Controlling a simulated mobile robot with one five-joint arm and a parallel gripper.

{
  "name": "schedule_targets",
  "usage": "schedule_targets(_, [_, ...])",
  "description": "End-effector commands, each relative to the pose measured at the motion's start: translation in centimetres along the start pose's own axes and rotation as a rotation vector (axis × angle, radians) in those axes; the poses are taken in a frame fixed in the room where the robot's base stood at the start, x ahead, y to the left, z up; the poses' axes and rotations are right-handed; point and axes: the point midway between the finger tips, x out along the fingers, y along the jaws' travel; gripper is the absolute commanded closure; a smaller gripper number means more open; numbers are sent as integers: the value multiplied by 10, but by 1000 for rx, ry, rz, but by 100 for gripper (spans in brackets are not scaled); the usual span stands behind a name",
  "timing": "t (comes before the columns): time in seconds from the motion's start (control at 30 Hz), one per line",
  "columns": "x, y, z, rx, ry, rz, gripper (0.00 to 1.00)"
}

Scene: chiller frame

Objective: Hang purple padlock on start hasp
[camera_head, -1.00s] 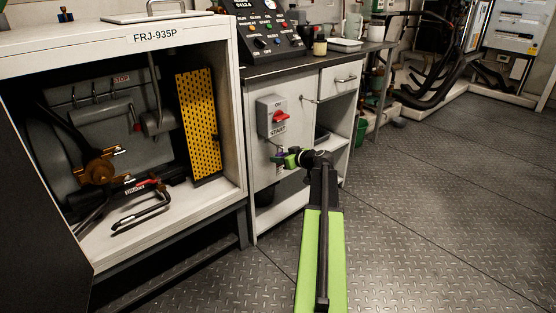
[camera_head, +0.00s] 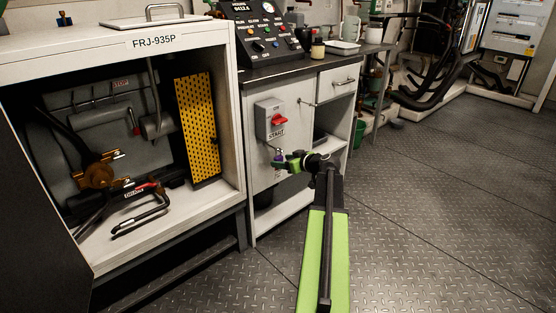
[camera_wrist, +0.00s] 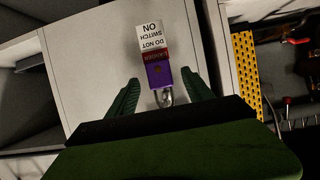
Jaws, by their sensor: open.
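The purple padlock (camera_wrist: 158,75) shows in the wrist view in front of the cabinet panel, with a red label strip and a white "DO NOT SWITCH ON" tag (camera_wrist: 151,40) at its far end. Its metal shackle (camera_wrist: 166,98) points towards my palm. My gripper (camera_wrist: 162,82) is open, with green fingers on both sides of the padlock and visible gaps. In the head view my gripper (camera_head: 280,160) is just below the grey START switch box (camera_head: 270,119) with its red knob. Purple shows there only as a small patch. Whether the shackle passes through the hasp cannot be told.
An open bay (camera_head: 130,258) labelled FRJ-935P stands at left, with a yellow perforated panel (camera_head: 196,125) and pipework. A control console (camera_head: 262,32) and small containers sit on the counter above the switch. The metal floor at right is clear.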

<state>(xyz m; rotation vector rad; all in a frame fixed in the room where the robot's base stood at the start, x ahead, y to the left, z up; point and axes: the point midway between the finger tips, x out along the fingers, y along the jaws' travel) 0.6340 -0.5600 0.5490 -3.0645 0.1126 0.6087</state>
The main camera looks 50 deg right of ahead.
Motion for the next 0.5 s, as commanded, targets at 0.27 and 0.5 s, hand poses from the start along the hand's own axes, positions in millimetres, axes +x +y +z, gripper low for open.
schedule_targets(0.27, [-86,-2,-5,1,0,3,40])
schedule_targets(0.5, [-131,-1,-3,0,0,1,40])
